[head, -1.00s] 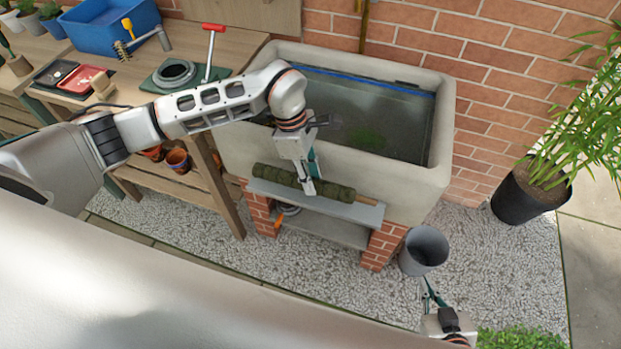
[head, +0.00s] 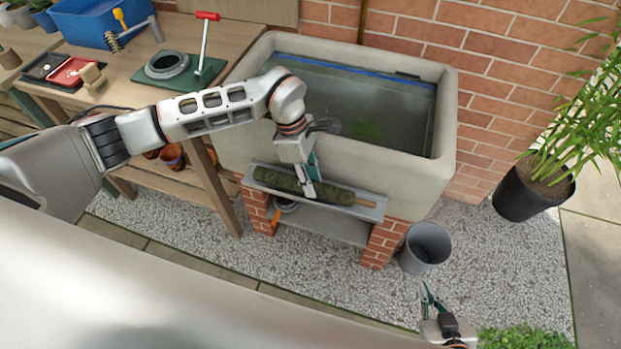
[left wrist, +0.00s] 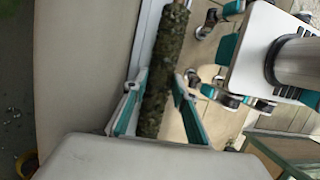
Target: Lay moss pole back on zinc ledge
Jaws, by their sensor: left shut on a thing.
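The moss pole (head: 278,181) is a dark green, moss-covered rod with a bare wooden end at the right. It lies lengthwise along the grey zinc ledge (head: 372,212) on the front of the stone trough. It looks to be on or just above the ledge; I cannot tell if it touches. My left gripper (head: 309,190) reaches down from above and is shut on the pole near its middle. The left wrist view shows the pole (left wrist: 158,85) between the teal fingers. My right gripper (head: 430,293) is low at the right, away from the ledge; its opening is unclear.
The stone trough (head: 447,135) with water stands behind the ledge, on brick piers. A grey bucket (head: 427,245) stands on the gravel to the right. A wooden bench (head: 130,88) with a blue crate (head: 85,30) is at the left. A potted bamboo (head: 530,190) is at the right.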

